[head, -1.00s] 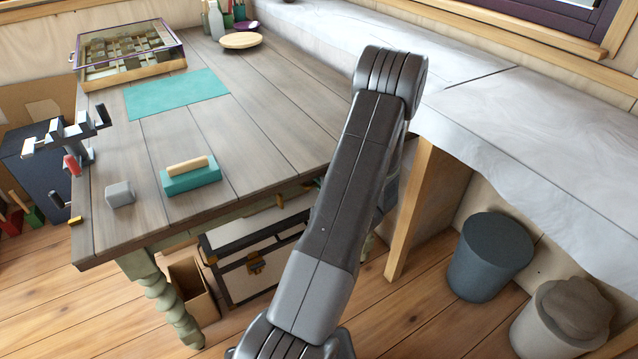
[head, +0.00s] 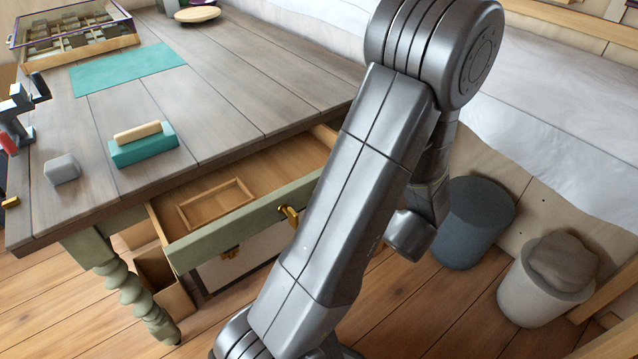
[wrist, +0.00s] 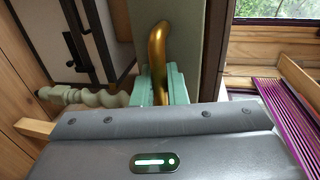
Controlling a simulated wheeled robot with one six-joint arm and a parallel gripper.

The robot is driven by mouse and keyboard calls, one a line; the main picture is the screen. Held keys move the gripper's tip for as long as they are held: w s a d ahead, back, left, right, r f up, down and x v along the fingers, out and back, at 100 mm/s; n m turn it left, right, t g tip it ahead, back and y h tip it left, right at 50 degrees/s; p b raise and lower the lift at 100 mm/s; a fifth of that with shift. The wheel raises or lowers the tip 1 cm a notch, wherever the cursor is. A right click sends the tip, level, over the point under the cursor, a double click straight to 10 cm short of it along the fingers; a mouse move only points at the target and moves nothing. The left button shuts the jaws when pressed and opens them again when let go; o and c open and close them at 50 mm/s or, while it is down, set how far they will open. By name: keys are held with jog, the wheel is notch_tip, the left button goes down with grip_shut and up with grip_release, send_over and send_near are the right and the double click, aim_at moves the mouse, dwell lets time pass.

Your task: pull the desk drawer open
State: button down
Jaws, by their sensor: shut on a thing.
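The desk drawer (head: 245,228) stands well open beneath the desk top (head: 240,110), with a small wooden tray (head: 217,205) visible inside. Its front is sage green, with a brass handle (head: 289,213) just left of my arm. In the wrist view the brass handle (wrist: 157,45) rises along the green drawer front (wrist: 187,35). My gripper (wrist: 160,86) is shut on the handle there, its pale green fingers around the lower end. In the head view my arm hides the gripper and the right part of the drawer front.
A teal block with a wooden grip (head: 143,146) and a grey cube (head: 62,169) lie on the desk. A chest (head: 230,268) sits under the drawer. A dark bin (head: 473,225) and a pale bin (head: 545,285) stand right of my arm.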

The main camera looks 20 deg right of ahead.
jog(key=shift+f+b+v, duration=0.2)
jog(key=shift+v, duration=0.7)
jog(key=shift+f+b+v, duration=0.2)
jog(key=shift+v, duration=0.7)
jog(key=shift+f+b+v, duration=0.15)
jog(key=shift+b+v, duration=0.05)
jog(key=shift+v, duration=0.7)
jog(key=shift+s, duration=0.1)
jog(key=c, duration=1.8)
grip_release()
jog(key=p+v, duration=0.2)
jog(key=v, duration=1.2)
jog(key=shift+f, duration=0.1)
jog(key=shift+a, duration=0.1)
